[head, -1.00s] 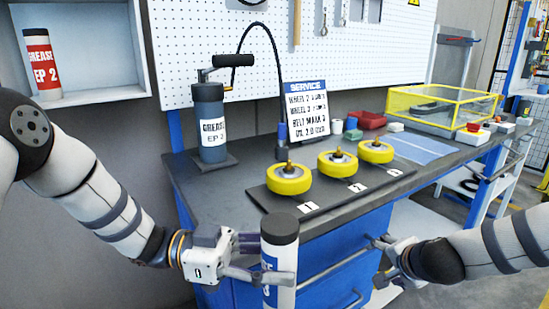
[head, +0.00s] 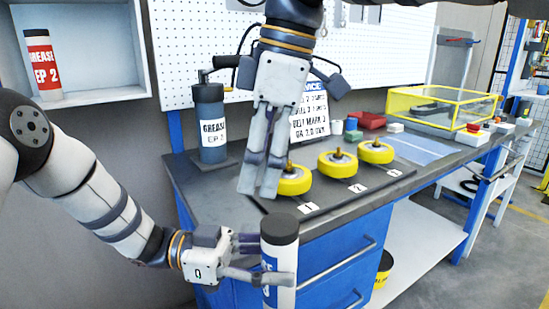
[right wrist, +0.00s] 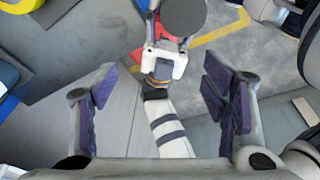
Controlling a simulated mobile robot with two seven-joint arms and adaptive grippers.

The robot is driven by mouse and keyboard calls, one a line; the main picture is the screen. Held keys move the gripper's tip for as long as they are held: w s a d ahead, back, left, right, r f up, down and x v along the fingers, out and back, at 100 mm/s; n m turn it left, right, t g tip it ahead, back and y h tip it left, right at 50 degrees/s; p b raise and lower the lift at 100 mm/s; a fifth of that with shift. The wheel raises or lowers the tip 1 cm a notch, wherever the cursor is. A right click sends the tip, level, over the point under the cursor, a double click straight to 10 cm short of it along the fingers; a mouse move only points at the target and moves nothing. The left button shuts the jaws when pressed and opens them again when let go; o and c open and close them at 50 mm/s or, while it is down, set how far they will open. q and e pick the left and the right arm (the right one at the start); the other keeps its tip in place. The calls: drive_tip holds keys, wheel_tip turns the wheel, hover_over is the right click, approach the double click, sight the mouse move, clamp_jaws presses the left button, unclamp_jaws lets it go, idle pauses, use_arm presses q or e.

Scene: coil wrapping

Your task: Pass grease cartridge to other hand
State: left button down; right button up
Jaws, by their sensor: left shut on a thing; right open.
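The grease cartridge (head: 281,255), white with a blue label and a dark cap, stands upright in front of the bench. My left gripper (head: 264,261) is shut on its side, and its fingers hide part of the label. My right gripper (head: 258,190) hangs from above with its fingers pointing down, above and slightly left of the cartridge, apart from it. In the right wrist view its fingers (right wrist: 164,100) are spread wide with nothing between the tips. The cartridge's dark round cap (right wrist: 183,17) shows there at the top, beyond the fingers, with my left gripper (right wrist: 168,45) below it.
The workbench (head: 215,183) is behind the cartridge. It bears yellow wheels (head: 337,163) on a dark numbered board, a grease pump (head: 211,125) and a yellow-framed case (head: 455,107). A red-labelled cartridge (head: 43,65) stands in a wall shelf at left. Blue drawers with handles lie close behind.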

sight(275, 226)
drive_tip(key=s+d+n+h, duration=0.1)
drive_tip(key=s+d+h, duration=0.1)
drive_tip(key=shift+d+n+h, duration=0.15)
drive_tip(key=shift+n+h, duration=0.15)
wheel_tip(275, 226, down, 11)
clamp_jaws()
use_arm(q)
drive_tip(key=c, duration=0.8)
unclamp_jaws()
